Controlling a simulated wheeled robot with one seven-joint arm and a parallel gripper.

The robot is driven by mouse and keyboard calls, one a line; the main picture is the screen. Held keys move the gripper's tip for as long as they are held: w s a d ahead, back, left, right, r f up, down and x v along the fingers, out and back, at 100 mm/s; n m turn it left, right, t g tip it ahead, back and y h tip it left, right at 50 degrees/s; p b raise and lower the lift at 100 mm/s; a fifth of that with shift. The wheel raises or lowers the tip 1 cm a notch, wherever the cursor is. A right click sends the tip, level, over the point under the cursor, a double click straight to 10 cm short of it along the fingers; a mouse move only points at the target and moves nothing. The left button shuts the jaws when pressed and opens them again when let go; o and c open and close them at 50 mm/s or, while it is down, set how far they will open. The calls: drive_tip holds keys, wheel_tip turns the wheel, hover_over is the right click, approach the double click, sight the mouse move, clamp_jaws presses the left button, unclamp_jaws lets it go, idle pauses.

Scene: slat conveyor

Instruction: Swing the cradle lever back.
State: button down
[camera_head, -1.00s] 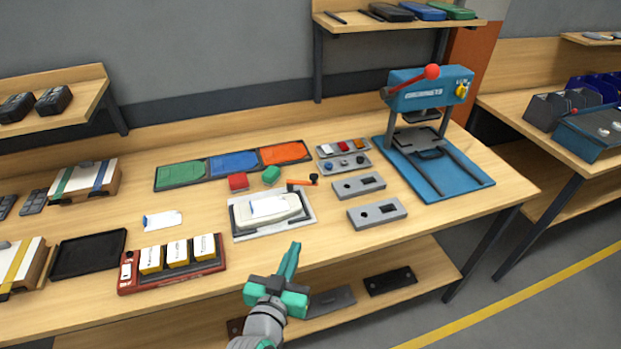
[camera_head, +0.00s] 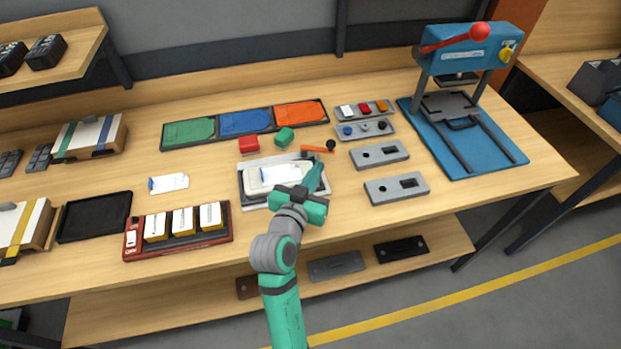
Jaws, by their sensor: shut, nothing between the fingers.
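The cradle (camera_head: 246,188) is a light grey base with a pale device (camera_head: 270,176) lying in it, mid-bench. The cradle lever (camera_head: 314,149) is orange with a black knob (camera_head: 331,144) and sits at the cradle's back right corner, pointing right. My gripper (camera_head: 316,172) is green, shut and empty. Its fingers are over the cradle's right side, just in front of the lever, apart from it in the picture. My gripper and wrist hide the cradle's front right part. I cannot tell how high the fingertips are.
A red block (camera_head: 249,145) and a green block (camera_head: 285,137) stand behind the cradle. Grey fixture plates (camera_head: 379,154) lie to the right, before a blue press (camera_head: 468,50). A red tray (camera_head: 131,242) with white-and-yellow boxes lies at front left. Bare wood lies right of my gripper.

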sight(329, 147)
drive_tip(key=x, duration=0.7)
drive_tip(key=shift+w+d+f, duration=0.1)
drive_tip(key=shift+w, duration=0.25)
